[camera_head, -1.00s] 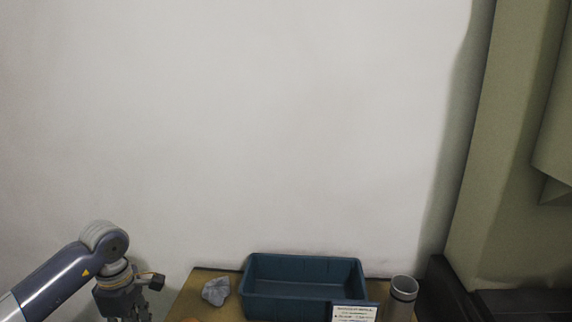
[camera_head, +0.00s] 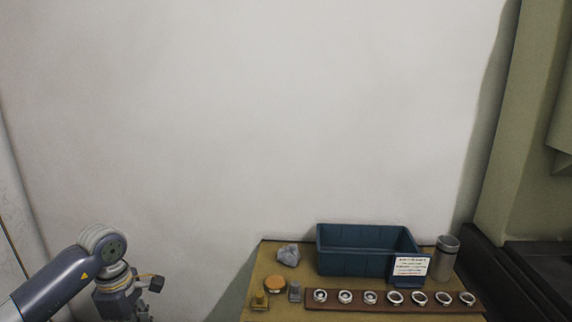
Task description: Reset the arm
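My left gripper (camera_head: 139,307) hangs at the lower left, off to the left of the table and pointing down. Its fingers run off the bottom edge, so I cannot tell whether it is open or shut. My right gripper is not in view. Several metal bearing rings (camera_head: 393,297) lie in a row on a brown strip (camera_head: 333,306) near the bottom of the view, well to the right of my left gripper.
A blue bin (camera_head: 368,262) stands at the back of the wooden table (camera_head: 263,262) with a white label card (camera_head: 411,266) in front. A metal cylinder (camera_head: 446,258), a grey crumpled lump (camera_head: 289,255), a round orange-topped item (camera_head: 275,284) and small blocks stand around it.

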